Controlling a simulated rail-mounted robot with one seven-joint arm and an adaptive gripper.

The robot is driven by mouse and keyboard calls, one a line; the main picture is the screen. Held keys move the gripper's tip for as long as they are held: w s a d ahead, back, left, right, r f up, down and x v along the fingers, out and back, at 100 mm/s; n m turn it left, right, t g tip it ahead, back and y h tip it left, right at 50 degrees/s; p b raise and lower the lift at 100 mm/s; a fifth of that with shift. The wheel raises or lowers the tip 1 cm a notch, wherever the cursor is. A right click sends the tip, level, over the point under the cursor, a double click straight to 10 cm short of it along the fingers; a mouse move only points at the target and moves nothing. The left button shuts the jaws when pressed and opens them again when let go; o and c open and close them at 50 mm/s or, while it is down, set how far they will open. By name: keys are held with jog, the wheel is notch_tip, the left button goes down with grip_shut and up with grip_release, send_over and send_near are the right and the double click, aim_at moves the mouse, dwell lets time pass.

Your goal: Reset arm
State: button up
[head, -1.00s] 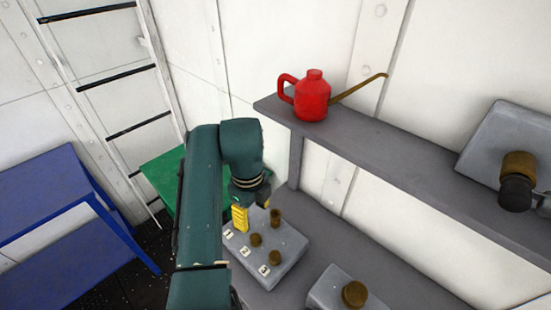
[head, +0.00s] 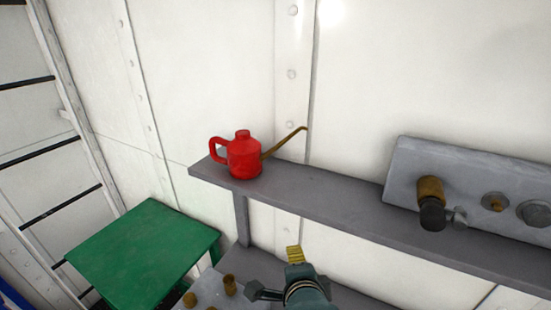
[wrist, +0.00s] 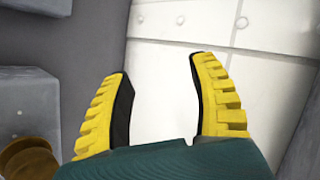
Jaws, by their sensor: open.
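My gripper (head: 294,255) shows at the bottom middle of the head view, in front of the shelf's lower side and to the right of the numbered box. In the wrist view its two yellow-padded fingers (wrist: 163,95) stand apart with nothing between them. White riveted wall shows beyond the fingertips. In the head view most of my arm is below the picture's edge.
A red oil can (head: 244,157) stands on the grey shelf (head: 330,197). A grey panel with a brass-and-black valve (head: 431,203) is at right. A green table (head: 145,250) is at left. A grey box (head: 207,290) with brass knobs sits below the shelf.

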jog(key=s+r+n+t, duration=0.4)
jog(key=r+n, duration=0.1)
jog(key=r, duration=0.3)
jog(key=s+d+r+n+t, duration=0.1)
jog(key=s+r+n+t, duration=0.2)
jog(key=r, duration=0.6)
jog(key=s+d+r+n+t+h, duration=0.1)
jog(key=s+r+n+t, duration=0.3)
jog(key=s+r+n, duration=0.3)
notch_tip(320, 180, up, 2)
jog(key=shift+s+d+r+n+t, duration=0.15)
jog(key=shift+s+r+n+t, duration=0.15)
jog(key=shift+n, duration=0.2)
jog(key=shift+w+f, duration=0.1)
